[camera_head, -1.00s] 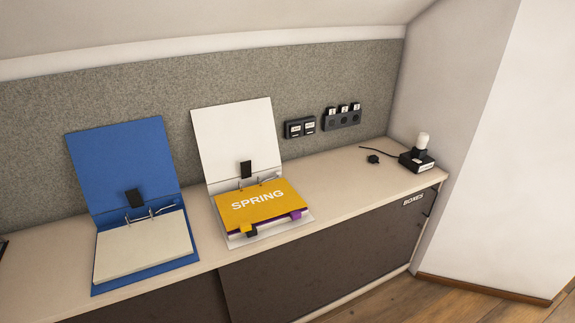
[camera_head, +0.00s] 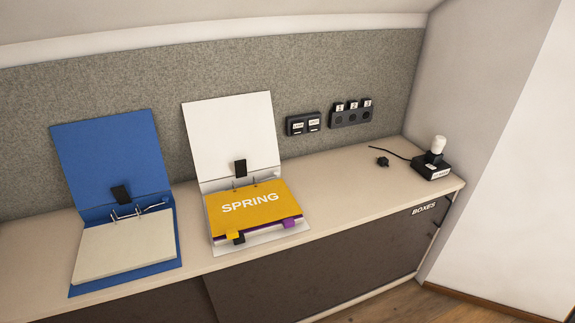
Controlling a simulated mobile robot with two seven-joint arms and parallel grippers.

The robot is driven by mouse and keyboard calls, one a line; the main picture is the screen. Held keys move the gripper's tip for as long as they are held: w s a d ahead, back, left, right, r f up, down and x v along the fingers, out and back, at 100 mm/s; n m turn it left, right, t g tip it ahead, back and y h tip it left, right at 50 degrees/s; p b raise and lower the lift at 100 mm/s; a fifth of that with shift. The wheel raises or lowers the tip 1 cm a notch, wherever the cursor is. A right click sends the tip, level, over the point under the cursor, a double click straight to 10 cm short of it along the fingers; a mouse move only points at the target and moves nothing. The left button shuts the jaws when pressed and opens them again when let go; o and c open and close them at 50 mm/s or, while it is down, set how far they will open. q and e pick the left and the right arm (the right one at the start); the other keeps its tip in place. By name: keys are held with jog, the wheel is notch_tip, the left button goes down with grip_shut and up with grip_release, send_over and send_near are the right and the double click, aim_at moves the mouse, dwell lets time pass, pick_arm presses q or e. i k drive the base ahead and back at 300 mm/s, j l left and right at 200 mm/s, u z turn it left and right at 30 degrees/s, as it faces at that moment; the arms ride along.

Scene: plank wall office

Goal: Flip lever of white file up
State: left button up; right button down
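The white file (camera_head: 234,138) lies open on the counter, its cover standing up against the grey wall panel. A yellow divider labelled SPRING (camera_head: 250,207) lies on its rings, with yellow, black and purple tabs at the front edge. A black lever piece (camera_head: 240,167) sits at the top of the ring mechanism, near the hinge; the metal lever's exact position is too small to tell. Neither of my grippers is in view.
A blue file (camera_head: 108,152) with white pages (camera_head: 125,246) lies open to the left. Switches (camera_head: 304,124) and sockets (camera_head: 351,115) are on the wall panel. A black plug (camera_head: 382,161) and a black box with a white bulb (camera_head: 433,165) stand on the right. The counter (camera_head: 340,200) between is clear.

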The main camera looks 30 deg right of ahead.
aim_at(276, 174)
jog(key=i+l+u, duration=0.2)
jog(key=l, duration=0.65)
jog(key=i+l+u, duration=0.2)
jog(key=l, duration=0.7)
jog(key=l+u, duration=0.2)
jog(key=l, duration=0.7)
